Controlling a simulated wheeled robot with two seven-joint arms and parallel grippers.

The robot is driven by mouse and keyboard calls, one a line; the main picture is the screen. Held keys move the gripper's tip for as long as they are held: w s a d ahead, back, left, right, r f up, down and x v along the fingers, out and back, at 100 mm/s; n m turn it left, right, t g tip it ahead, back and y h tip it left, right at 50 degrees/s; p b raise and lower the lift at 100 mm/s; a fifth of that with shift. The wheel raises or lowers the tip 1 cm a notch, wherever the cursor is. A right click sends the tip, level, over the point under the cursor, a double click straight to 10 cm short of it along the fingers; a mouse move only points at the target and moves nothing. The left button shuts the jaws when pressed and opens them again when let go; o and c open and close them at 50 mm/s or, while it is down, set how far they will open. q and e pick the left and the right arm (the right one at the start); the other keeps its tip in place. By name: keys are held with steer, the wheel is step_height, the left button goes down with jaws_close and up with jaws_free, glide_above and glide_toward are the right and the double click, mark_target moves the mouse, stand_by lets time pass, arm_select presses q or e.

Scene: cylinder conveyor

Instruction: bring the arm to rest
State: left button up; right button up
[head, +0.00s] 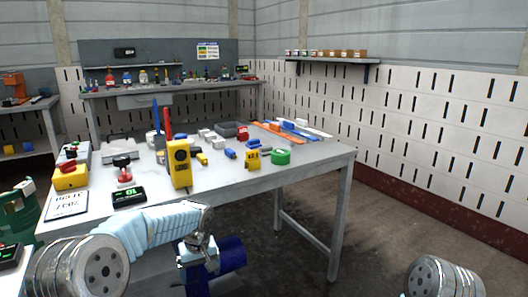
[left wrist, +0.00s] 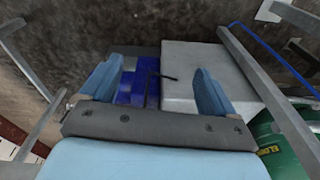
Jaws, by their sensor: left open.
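My left arm comes in from the lower left of the head view, and its gripper (head: 200,250) hangs low in front of the work table (head: 255,183), off the tabletop. In the left wrist view the two light blue fingers of this gripper (left wrist: 156,88) stand wide apart. Nothing shows held between them. A dark blue object (left wrist: 137,82) lies beyond the fingers there; a dark blue object (head: 232,252) also shows beside the gripper in the head view. I cannot tell whether they touch. My right gripper is not in view; only a part of my right arm shows at lower right.
The table holds a yellow device (head: 179,164), a green tape roll (head: 281,156), a small display (head: 129,196) and several tools. A pale box (left wrist: 195,68) is beyond the gripper. Floor (head: 385,225) right of the table is clear.

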arm_select(q)
steer(key=s+d+f+m+g+h, duration=0.1)
steer(key=s+d+f+m+h, duration=0.15)
steer(key=s+f, duration=0.65)
steer(key=s+d+f+m+h, duration=0.15)
steer(key=s+d+f, duration=0.3)
steer(key=f, duration=0.85)
steer(key=s+f, duration=0.2)
steer(key=s, duration=0.6)
steer(key=s+f+h, duration=0.1)
steer(key=s+f, duration=0.2)
steer(key=s, duration=0.6)
steer(key=shift+d+n, duration=0.3)
